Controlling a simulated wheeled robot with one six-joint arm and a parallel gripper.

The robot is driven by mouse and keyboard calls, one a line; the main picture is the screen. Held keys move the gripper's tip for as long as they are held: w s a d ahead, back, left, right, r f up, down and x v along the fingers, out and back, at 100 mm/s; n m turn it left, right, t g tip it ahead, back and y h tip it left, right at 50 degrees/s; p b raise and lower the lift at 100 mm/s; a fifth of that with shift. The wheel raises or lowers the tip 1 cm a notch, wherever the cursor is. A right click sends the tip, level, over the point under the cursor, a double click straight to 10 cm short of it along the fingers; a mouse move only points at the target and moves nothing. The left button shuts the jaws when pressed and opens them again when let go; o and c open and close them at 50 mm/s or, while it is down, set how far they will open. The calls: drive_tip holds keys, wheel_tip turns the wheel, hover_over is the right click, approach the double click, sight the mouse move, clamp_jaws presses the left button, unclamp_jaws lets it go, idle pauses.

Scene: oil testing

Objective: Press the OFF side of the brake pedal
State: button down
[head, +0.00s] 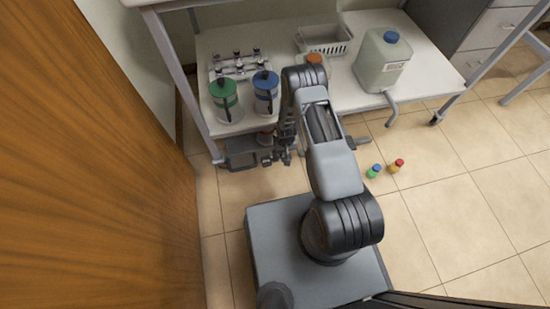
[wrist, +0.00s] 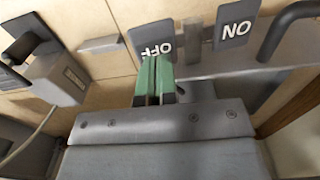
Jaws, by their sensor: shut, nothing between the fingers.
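In the wrist view the brake pedal's dark OFF plate (wrist: 151,38) carries upside-down white letters. The matching ON plate (wrist: 236,22) is to its right. My gripper (wrist: 154,62) is shut and empty, its green fingers side by side. The fingertips overlap the lower edge of the OFF plate in the picture; I cannot tell whether they touch it. In the head view my gripper (head: 283,158) is low at the front edge of the trolley, and the pedal plates cannot be made out there.
The white trolley (head: 345,98) carries green-lidded (head: 224,98) and blue-lidded (head: 265,92) containers, a white basket (head: 324,40) and a large jug (head: 382,62). A wooden panel (head: 95,170) bounds the left.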

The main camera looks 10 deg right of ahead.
drive_tip(key=shift+f+b, duration=1.45)
drive_tip(key=shift+f, duration=0.2)
idle(0.7)
drive_tip(key=shift+r, duration=0.15)
drive_tip(key=shift+r+p, duration=2.5)
drive_tip(key=shift+r, duration=0.95)
